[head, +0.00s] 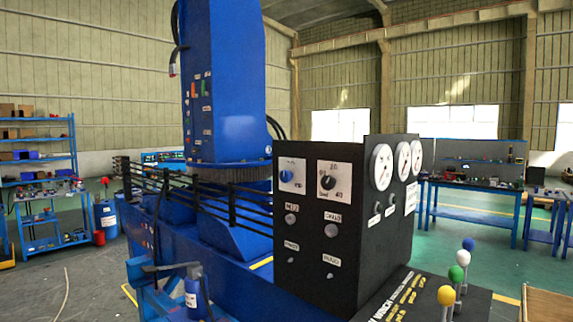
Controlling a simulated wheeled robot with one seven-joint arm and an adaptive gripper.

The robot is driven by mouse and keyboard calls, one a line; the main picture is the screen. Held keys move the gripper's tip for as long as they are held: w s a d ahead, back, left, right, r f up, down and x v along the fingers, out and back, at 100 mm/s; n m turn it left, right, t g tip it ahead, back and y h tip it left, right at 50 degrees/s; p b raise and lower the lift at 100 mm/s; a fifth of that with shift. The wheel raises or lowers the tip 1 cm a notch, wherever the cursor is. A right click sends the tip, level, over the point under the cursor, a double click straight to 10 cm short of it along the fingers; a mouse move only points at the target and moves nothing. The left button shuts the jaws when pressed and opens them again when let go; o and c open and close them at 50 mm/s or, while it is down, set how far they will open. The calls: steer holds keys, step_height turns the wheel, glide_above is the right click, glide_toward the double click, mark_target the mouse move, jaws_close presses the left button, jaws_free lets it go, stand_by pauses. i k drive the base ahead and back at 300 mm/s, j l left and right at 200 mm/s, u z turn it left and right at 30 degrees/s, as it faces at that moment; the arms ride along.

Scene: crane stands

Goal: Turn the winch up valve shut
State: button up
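A black control box (311,242) stands at the centre right on the blue crane base. Its front face carries a blue knob (287,176), a black dial knob (328,183) with a numbered scale, and several small round knobs under white labels. I cannot read the labels well enough to tell which part is the winch up valve. The box's right side has round gauges (382,167) and small knobs (378,208). My gripper is not seen in the head view.
A blue crane column (224,80) and black rails stand left of the box. A blue bottle (195,294) sits at the lower left. Workbenches (470,187) stand behind, with open floor between.

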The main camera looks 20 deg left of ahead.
mark_target(204, 94)
steer(key=u, duration=1.35)
steer(key=i+j+z, duration=0.25)
steer(key=i+j, duration=0.9)
